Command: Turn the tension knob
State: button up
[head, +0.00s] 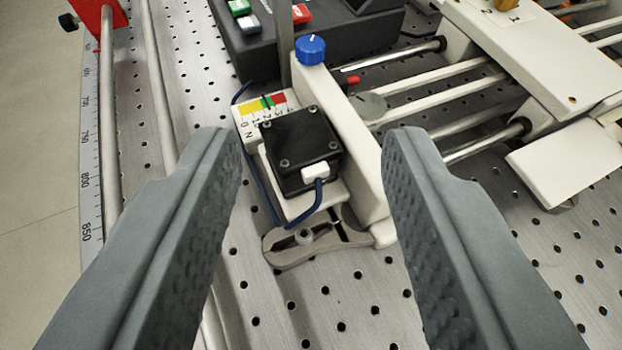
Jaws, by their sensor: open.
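The likely tension knob is a small blue ribbed knob (310,49) on top of a white upright bracket (358,160), in the upper middle of the head view. Below and left of it sits a black square box (301,149) with screws at its corners and a white plug. A scale with yellow, green and red bands (262,104) lies beside the box. My gripper (312,138) is open and empty. Its two grey fingers frame the box and bracket in the picture, and the blue knob appears beyond the fingertips, apart from them.
A dark control box (250,45) with green, white and red buttons stands behind the knob. White carriages on metal rods (440,85) fill the right. A red block (97,15) and a ruled rail (90,165) run along the left. The perforated bench (350,290) is clear in front.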

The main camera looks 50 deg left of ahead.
jog(key=shift+v, duration=1.9)
jog(key=n+g+y, duration=0.3)
jog(key=n+g, duration=0.3)
send_near(310, 44)
jog(key=x, duration=0.7)
jog(key=shift+a+f, duration=0.1)
jog(key=shift+a, duration=0.1)
grip_shut()
